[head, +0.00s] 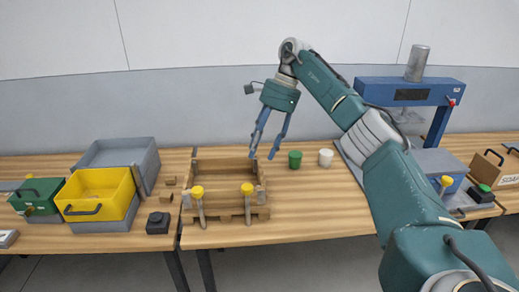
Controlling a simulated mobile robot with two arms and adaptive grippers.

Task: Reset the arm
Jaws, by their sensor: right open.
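My right arm comes in from the lower right and reaches up over the bench. Its right gripper (262,156) points down with its two blue fingers spread apart and nothing between them. The fingertips appear in front of the back right part of a wooden crate (224,214); I cannot tell how high above it they are. My left gripper does not show.
Two yellow-topped pegs (197,191) stand at the crate's front. A yellow bin (100,192) and a grey bin (117,152) are left. A blue press (440,98) stands behind my arm.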

